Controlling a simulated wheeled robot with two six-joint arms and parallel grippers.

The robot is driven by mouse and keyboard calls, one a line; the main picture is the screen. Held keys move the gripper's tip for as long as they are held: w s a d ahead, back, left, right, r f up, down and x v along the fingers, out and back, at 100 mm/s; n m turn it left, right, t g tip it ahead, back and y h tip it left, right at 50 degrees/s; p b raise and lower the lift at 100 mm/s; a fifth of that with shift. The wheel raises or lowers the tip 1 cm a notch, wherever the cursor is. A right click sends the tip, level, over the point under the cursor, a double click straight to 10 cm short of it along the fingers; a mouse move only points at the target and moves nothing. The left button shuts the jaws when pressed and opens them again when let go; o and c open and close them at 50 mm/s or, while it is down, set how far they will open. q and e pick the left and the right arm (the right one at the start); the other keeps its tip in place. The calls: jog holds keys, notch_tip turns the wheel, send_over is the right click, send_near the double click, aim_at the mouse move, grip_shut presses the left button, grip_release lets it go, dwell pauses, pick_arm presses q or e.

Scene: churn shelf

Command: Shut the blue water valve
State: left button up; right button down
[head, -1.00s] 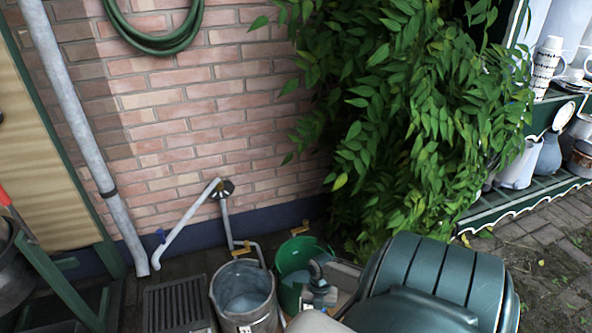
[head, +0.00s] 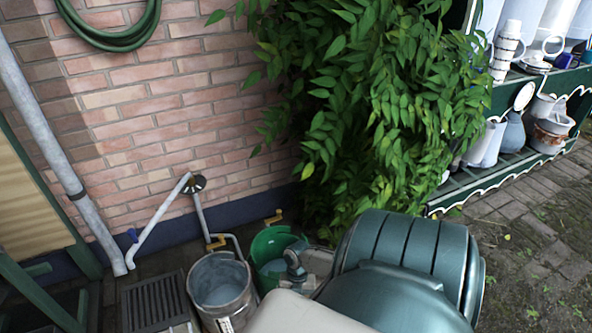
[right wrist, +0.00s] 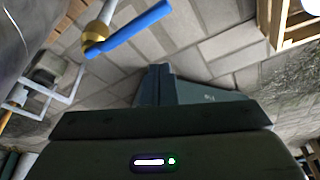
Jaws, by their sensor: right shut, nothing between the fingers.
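In the right wrist view a long blue lever (right wrist: 130,30) sits on a brass fitting (right wrist: 95,37) at the end of a pale pipe. I cannot tell whether both views show the same handle. My right gripper (right wrist: 165,84) is shut and empty, below and to the right of the blue lever in that picture and apart from it. My left gripper is not in view.
A metal bucket (head: 221,285) and a green bucket (head: 274,250) stand by the wall, with brass taps (head: 216,242) near them. A floor grate (head: 153,304) lies left. Leafy vines (head: 350,110) hang at centre, and a shelf of jugs (head: 515,130) stands right.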

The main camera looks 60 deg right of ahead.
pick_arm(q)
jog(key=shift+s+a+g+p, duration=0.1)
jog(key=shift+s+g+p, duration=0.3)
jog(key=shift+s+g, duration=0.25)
pick_arm(e)
jog(key=v, duration=0.5)
jog(key=shift+w+a+r, duration=0.25)
jog(key=shift+w+r, duration=0.05)
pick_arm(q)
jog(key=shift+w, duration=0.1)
